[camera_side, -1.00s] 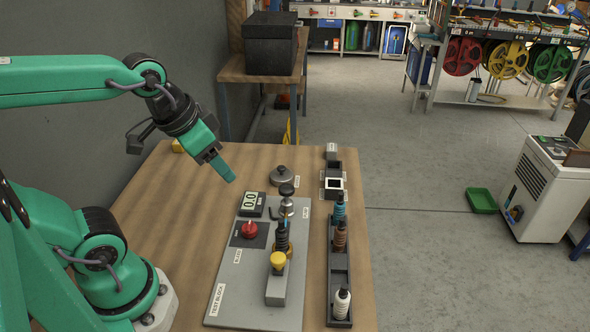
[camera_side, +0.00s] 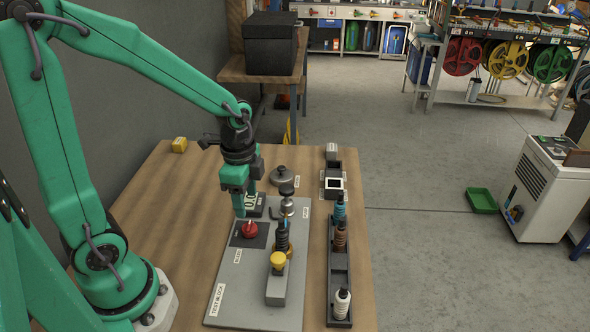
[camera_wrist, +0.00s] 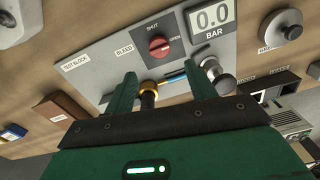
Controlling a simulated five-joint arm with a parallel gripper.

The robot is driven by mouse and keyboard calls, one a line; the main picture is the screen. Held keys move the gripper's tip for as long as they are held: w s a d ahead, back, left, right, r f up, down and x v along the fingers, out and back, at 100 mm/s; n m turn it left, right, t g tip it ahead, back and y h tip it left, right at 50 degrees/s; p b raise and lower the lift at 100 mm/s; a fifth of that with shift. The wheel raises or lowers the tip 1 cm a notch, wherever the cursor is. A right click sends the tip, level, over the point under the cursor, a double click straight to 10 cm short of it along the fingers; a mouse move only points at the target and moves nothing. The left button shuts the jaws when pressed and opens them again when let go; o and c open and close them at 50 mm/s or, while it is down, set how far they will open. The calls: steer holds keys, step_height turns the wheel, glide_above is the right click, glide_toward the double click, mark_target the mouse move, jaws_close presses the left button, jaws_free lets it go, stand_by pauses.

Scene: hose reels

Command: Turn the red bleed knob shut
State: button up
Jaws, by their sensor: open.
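The red bleed knob (camera_side: 250,229) sits on a dark square on the grey test block plate (camera_side: 232,300). In the wrist view the knob (camera_wrist: 159,46) shows a pale pointer line, with labels SHUT above it and OPEN to its right. The line lies roughly sideways, toward OPEN. My gripper (camera_side: 246,211) points down just above the knob in the side view, its green fingers apart and empty. In the wrist view the fingers (camera_wrist: 160,85) stand apart, with the knob beyond their tips. I cannot tell whether either finger touches the knob.
A gauge (camera_wrist: 212,17) beside the knob reads 0.0 BAR. A yellow-capped fitting (camera_side: 278,262) and a dark ribbed fitting (camera_side: 282,238) stand close to the right of the knob. A black rack (camera_side: 340,262) holds several bottles. Bare tabletop lies left of the plate.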

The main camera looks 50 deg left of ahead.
mark_target(250, 225)
steer(key=shift+w+f+m, duration=0.1)
steer(key=shift+f+m, duration=0.2)
steer(key=shift+f, duration=0.25)
steer(key=shift+f, duration=3.9)
steer(key=c, duration=1)
